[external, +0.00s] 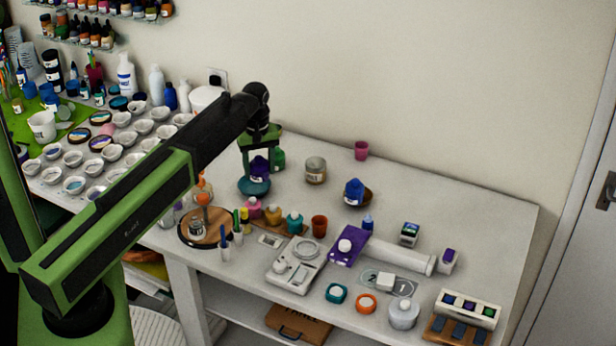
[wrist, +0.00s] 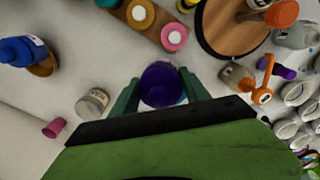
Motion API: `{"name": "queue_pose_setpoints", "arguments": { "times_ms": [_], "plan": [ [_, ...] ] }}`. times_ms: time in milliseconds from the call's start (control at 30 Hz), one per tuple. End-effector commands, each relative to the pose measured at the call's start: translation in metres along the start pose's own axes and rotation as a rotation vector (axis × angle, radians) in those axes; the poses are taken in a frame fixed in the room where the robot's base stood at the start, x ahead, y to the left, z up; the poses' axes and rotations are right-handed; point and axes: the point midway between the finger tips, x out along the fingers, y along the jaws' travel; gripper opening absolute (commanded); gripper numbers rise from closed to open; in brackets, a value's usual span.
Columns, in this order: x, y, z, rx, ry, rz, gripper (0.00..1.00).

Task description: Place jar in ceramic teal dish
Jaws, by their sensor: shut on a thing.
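A dark purple jar (external: 260,168) with a pale label is upright between the green fingers of my gripper (external: 259,157). It also shows in the wrist view (wrist: 161,84), seen from above, with a finger on either side. My gripper (wrist: 161,92) is shut on it. The ceramic teal dish (external: 254,189) lies on the table directly under the jar. The jar's bottom overlaps the dish in the external view; I cannot tell whether they touch.
A grey lidded jar (external: 316,171) and a blue bottle on a brown dish (external: 355,192) stand to the right. A round wooden board (external: 204,241) and small pink, yellow and teal bottles stand in front. Many white cups fill the left. Some bare table lies around the grey jar.

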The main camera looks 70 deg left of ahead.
Motion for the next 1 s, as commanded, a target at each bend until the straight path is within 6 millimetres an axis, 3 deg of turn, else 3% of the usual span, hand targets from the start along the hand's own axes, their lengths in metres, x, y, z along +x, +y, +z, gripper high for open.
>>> {"name": "queue_pose_setpoints", "arguments": {
  "times_ms": [33, 167, 367, 600, 1000],
  "plan": [
    [0.011, -0.001, -0.011, -0.001, 0.000, 0.000, 0.05],
    [0.015, -0.004, -0.022, 0.000, 0.000, 0.000, 0.05],
    [0.020, -0.005, -0.023, 0.001, 0.000, 0.000, 0.05],
    [0.058, -0.005, -0.023, 0.001, 0.000, 0.000, 0.05],
    [0.059, -0.005, -0.023, 0.001, 0.000, 0.000, 0.05]
  ]
}}
